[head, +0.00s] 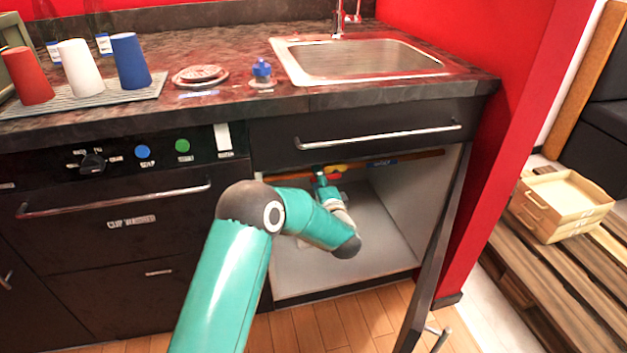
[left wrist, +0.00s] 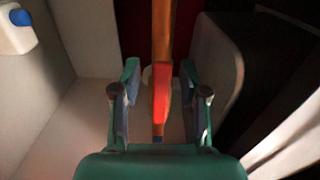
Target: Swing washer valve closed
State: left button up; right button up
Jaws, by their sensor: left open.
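The red washer valve handle (left wrist: 161,92) shows in the left wrist view, lying along the line of an orange-brown pipe (left wrist: 163,30). My left gripper (left wrist: 159,72) is open, with one finger on each side of the handle. A gap shows on both sides, though depth contact is hard to judge. In the head view my left gripper (head: 322,181) reaches into the open cabinet under the sink. There a small red part (head: 335,177) shows beside it, below the pipe (head: 410,157); the gripper hides part of the valve. My right gripper is not in view.
The cabinet's grey floor (head: 300,272) is mostly clear. Its open door (head: 432,255) stands at the right. The counter front (head: 370,98) and drawer handle (head: 380,135) are above my arm. A white item with a blue part (left wrist: 15,28) is at the wrist view's upper left.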

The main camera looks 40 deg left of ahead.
pick_arm(q)
jog(key=shift+w+a, duration=0.15)
jog(key=shift+c, duration=0.2)
grip_shut()
